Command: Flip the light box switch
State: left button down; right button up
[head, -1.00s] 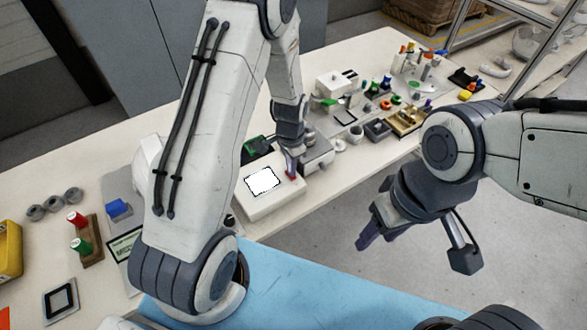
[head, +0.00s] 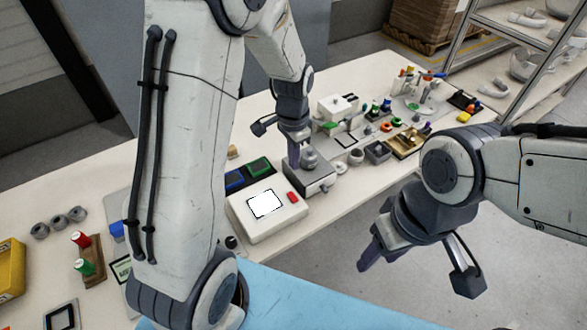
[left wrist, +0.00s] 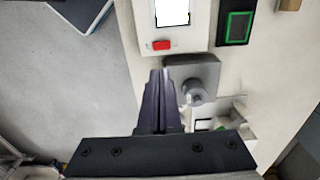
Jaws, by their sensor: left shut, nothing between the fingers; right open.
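The light box (head: 245,222) is a white box on the table with a bright, lit white panel (head: 265,204) on top. Its red switch (head: 293,197) sits at the right side of the panel. In the left wrist view the red switch (left wrist: 161,45) is beyond the fingertips, apart from them. My left gripper (head: 293,163) is shut and empty, above and behind the switch, beside a grey metal box with a round knob (head: 310,158). It also shows in the left wrist view (left wrist: 158,75). My right gripper (head: 368,255) is open and empty over the floor, right of the table.
A green-framed dark pad (head: 259,167) and a blue one (head: 234,179) lie behind the light box. The grey knob box (head: 318,182) stands close to its right. Several small parts and trays crowd the far table end.

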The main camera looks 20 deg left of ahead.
pick_arm(q)
jog(key=shift+r, duration=0.1)
jog(key=s+d+r, duration=0.8)
jog(key=s+d, duration=0.3)
jog(key=s+d+r+h, duration=0.1)
jog(key=s+r, duration=0.1)
jog(key=s, duration=1)
jog(key=shift+d+r, duration=0.25)
jog(key=shift+d, duration=0.15)
